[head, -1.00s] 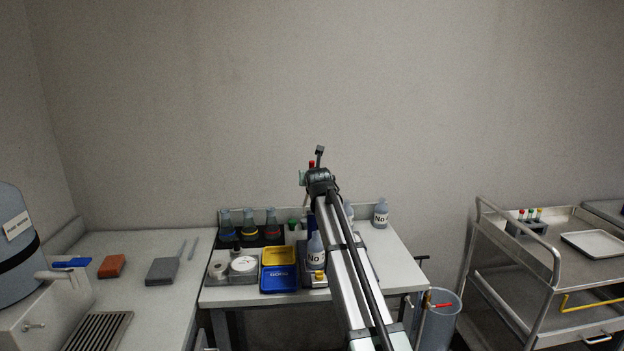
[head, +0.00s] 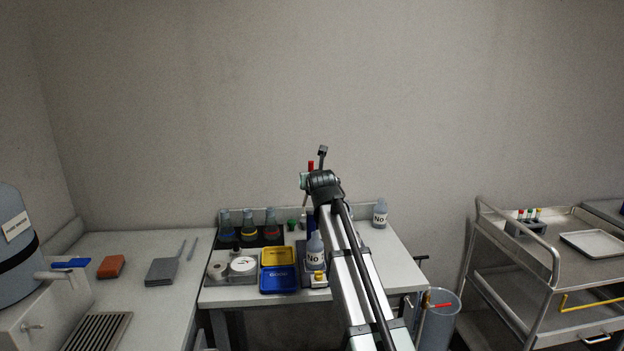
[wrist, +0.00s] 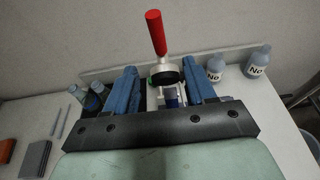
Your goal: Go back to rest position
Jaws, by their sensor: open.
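My gripper (wrist: 163,88) is open in the wrist view, with its two blue fingers spread apart. A red handle (wrist: 155,32) on a metal stem with a dark round part stands beyond and between the fingers in that view. I cannot tell its distance from them, and nothing is seen clamped. In the head view my arm reaches out over the middle table, and its end mostly hides the gripper. The red handle's top (head: 311,165) shows just beside the arm's end.
Flasks (head: 248,226), a yellow tray (head: 278,256), a blue tray (head: 279,280) and a labelled bottle (head: 316,252) crowd the table left of my arm. Another bottle (head: 380,213) stands at the back right. A metal cart (head: 510,262) is further right. Space above the table is open.

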